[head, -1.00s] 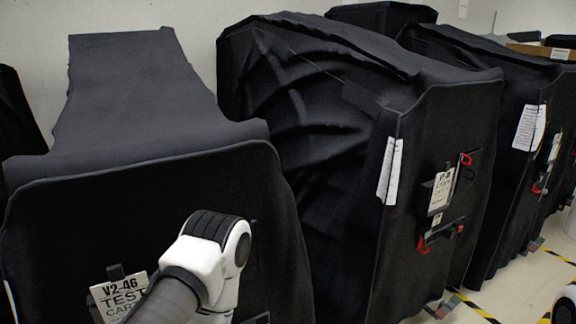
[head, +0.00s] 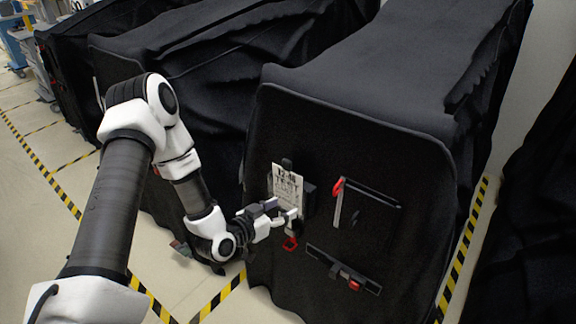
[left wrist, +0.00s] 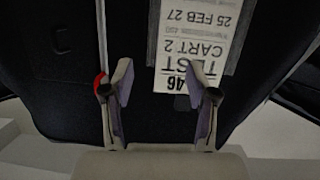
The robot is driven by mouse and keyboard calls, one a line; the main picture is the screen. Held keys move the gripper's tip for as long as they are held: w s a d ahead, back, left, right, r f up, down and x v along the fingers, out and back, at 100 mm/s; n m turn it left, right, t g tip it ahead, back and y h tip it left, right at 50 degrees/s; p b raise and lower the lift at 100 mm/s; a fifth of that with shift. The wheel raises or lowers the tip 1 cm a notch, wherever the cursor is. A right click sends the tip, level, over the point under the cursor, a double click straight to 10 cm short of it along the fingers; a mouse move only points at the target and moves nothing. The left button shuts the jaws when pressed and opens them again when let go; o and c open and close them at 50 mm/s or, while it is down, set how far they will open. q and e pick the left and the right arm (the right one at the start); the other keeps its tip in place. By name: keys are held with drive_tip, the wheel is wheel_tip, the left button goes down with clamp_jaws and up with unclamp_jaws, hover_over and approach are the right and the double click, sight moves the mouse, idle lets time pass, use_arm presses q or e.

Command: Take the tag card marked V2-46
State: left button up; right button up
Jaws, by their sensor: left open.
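The white tag card (head: 287,190) hangs on the front of the black covered cart, upright, its print blurred in the head view. In the left wrist view the card (left wrist: 197,45) is upside down and reads "46", "TEST", "CART 2" and "25 FEB 27"; the start of its number is hidden. My left gripper (head: 283,210) is at the card's lower edge. In the left wrist view the gripper (left wrist: 163,78) is open, with its right finger in front of the card's "46" end and its left finger beside the card. My right gripper is out of view.
The black covered cart (head: 340,130) fills the middle. A red-ended handle (head: 338,200) and a slot with a red part (head: 343,268) are right of and below the card. Another covered cart (head: 200,70) stands left. Yellow-black tape (head: 462,245) marks the floor.

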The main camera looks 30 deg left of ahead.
sight(286, 165)
use_arm(q)
drive_tip(key=w+a+r+t, duration=0.1)
drive_tip(key=a+r+t, duration=0.25)
drive_tip(key=r, duration=0.45)
drive_tip(key=shift+y, duration=0.4)
drive_tip(key=w+p, duration=0.3)
drive_tip(key=w, duration=0.4)
drive_tip(key=shift+w, duration=0.4)
drive_tip(key=shift+a+f, duration=0.15)
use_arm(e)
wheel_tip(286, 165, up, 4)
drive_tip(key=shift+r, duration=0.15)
use_arm(q)
drive_tip(key=shift+w, duration=0.1)
drive_tip(key=shift+c, duration=1.4)
drive_tip(key=c, duration=0.8)
